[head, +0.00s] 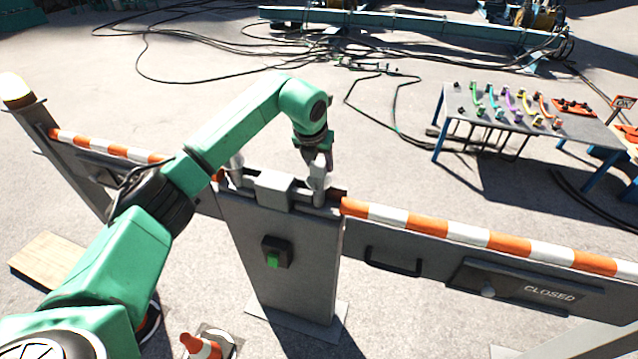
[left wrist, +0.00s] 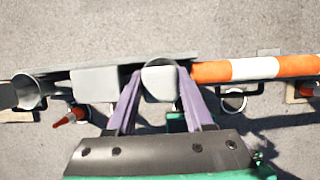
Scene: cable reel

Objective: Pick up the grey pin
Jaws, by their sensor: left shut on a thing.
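The grey pin (head: 318,184) stands upright at the right end of the grey post's top, beside the striped barrier. My left gripper (head: 318,160) reaches down over it from above, with its fingers at the pin's upper part. In the left wrist view the pin's round pale top (left wrist: 160,77) sits between the two fingers, which are shut on it. The pin's lower end is hidden in the post's top. My right gripper is not in view.
A grey post (head: 285,260) carries a block (head: 272,187) and a green button (head: 273,259). A second light grey pin-like piece (head: 236,166) stands left of the block. An orange-white barrier (head: 480,238) with a handle and CLOSED plate extends right. A table (head: 500,122) holds coloured handles.

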